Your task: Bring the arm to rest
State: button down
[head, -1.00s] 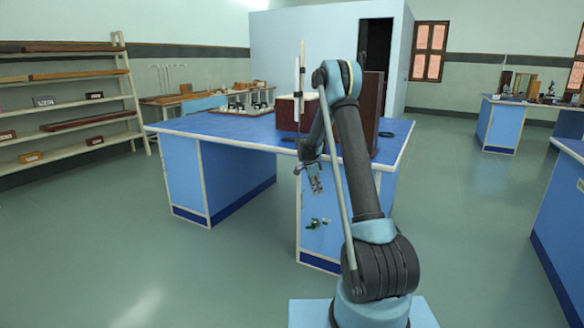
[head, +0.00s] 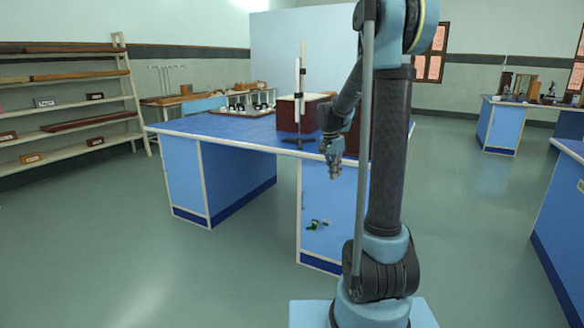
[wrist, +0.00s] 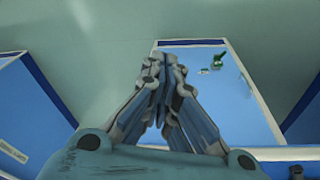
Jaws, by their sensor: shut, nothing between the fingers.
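My gripper (head: 334,171) hangs pointing down in front of the near edge of the blue bench (head: 228,126) in the head view. In the wrist view my gripper (wrist: 161,58) has its fingertips together, with nothing between them. My arm stands upright at the right of the middle, with the elbow at the top edge of the head view and the forearm sloping down to the left. Below the fingers are the floor and the bench's blue side panel (wrist: 213,100). The arm hides part of the bench's right side.
On the bench stand a white upright tube on a dark stand (head: 299,90) and a dark red box (head: 288,115) close behind my gripper. Other benches (head: 503,125) stand at the right. Shelves (head: 75,112) line the left wall. The green floor (head: 120,240) at the left is clear.

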jog(key=s+d+r+n, duration=0.2)
jog(key=s+n, duration=0.2)
jog(key=s, duration=1.5)
jog(key=s+f+n+y, duration=0.1)
jog(key=s+f, duration=0.3)
jog(key=s, duration=0.4)
jog(key=s+f+n+t, duration=0.1)
jog(key=s+f+n, duration=0.3)
jog(key=s, duration=0.5)
jog(key=shift+a+f+y, duration=0.15)
jog(key=shift+f+y, duration=0.05)
jog(key=shift+y, duration=0.2)
jog(key=shift+w+f, duration=0.2)
jog(key=shift+w, duration=0.25)
